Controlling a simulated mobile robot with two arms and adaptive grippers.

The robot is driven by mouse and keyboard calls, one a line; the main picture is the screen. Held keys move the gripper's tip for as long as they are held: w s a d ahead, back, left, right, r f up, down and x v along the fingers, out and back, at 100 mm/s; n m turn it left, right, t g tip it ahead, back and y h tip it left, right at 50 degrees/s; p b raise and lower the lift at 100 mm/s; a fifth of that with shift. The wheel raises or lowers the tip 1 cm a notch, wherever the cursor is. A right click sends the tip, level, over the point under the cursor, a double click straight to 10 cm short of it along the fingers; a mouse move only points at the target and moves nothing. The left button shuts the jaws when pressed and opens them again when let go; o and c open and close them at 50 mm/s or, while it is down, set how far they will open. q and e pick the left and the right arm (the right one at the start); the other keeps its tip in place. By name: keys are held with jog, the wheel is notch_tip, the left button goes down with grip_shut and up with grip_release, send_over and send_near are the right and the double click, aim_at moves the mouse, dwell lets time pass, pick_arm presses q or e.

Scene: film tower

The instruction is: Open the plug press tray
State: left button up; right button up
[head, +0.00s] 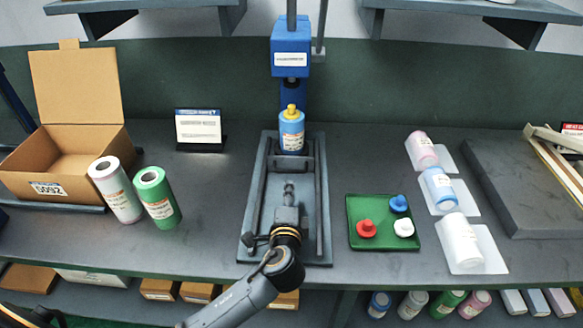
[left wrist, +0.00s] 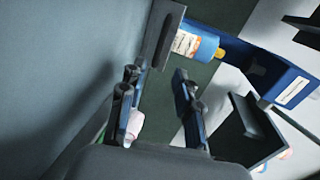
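The plug press (head: 291,50) is a blue column-mounted head at the back middle of the bench. Its dark grey tray (head: 319,215) lies in a long frame in front of it. A blue roll (head: 291,135) with a yellow plug (head: 291,108) on top stands upright at the tray's far end, below the press head. My left gripper (head: 289,188) is over the middle of the tray, pointing toward the roll. In the left wrist view its fingers (left wrist: 158,90) are apart with nothing between them. The blue roll (left wrist: 193,46) shows beyond them. My right gripper is out of view.
A green dish (head: 384,241) with red, blue and white plugs sits right of the tray. Pink, blue and white rolls lie on white pads farther right. An open cardboard box (head: 75,165), two standing rolls and a small sign (head: 198,128) are at left.

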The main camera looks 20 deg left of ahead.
aim_at(291, 172)
pick_arm(q)
jog(key=x, duration=0.6)
jog(key=shift+r+p, duration=0.1)
jog(key=shift+p, duration=0.2)
jog(key=x, duration=0.4)
jog(key=shift+w+a, duration=0.15)
jog(key=shift+w, duration=0.05)
jog(key=shift+w+a+f, duration=0.1)
jog(key=shift+w+f, duration=0.15)
jog(key=shift+w, duration=0.2)
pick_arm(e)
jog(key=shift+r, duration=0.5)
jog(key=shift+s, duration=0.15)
pick_arm(q)
grip_shut()
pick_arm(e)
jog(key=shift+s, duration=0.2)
